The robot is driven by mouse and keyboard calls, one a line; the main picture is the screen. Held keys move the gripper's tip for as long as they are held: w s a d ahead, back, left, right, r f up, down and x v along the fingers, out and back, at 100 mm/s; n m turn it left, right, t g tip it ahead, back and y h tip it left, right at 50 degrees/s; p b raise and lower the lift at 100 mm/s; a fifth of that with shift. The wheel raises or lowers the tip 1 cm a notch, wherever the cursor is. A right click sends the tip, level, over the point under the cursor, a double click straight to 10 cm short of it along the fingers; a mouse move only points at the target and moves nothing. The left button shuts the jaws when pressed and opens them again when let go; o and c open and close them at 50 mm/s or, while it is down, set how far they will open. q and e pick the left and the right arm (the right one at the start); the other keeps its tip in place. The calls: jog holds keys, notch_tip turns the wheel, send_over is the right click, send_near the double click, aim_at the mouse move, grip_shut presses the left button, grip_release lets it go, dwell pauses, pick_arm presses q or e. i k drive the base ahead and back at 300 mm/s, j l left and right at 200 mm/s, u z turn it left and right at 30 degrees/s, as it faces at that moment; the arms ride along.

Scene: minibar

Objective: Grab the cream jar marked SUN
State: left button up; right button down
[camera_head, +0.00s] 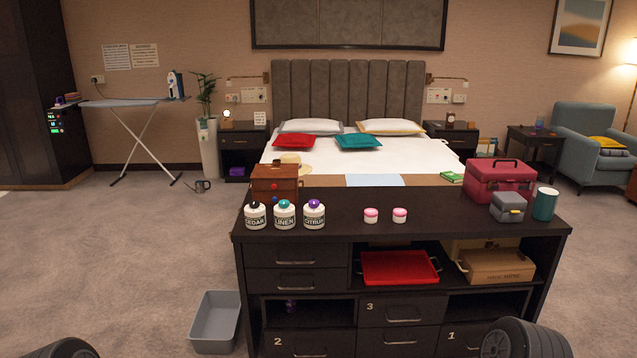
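Two small white jars with pink lids stand side by side on the dark cabinet top (450,212), near its front edge. They are the left pink-lidded jar (371,216) and the right pink-lidded jar (399,216). Any marking on them is too small to read, so I cannot tell which one says SUN. Dark rounded parts of my arms show at the bottom left and bottom right corners. Neither gripper can be seen, and nothing touches the jars.
To the left stand white jars labelled CEDAR (255,217), LINEN (285,216) and CITRUS (314,216), before a wooden box (275,172). To the right are a grey box (507,207), teal cup (544,204) and red case (499,183). A grey bin (214,322) stands on the floor.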

aim_at(399, 214)
jog(key=i+z, duration=0.3)
jog(key=i+j+z, duration=0.3)
jog(key=i, duration=0.15)
jog(key=i+j+z, duration=0.15)
jog(key=i+z, duration=0.15)
jog(key=i+j+z, duration=0.2)
jog(key=z, duration=0.2)
jog(key=i+j+z, duration=0.25)
jog(key=z, duration=0.15)
jog(key=i+j+z, duration=0.15)
jog(key=j+z, duration=0.25)
jog(key=i+j+z, duration=0.1)
jog(key=j+z, duration=0.3)
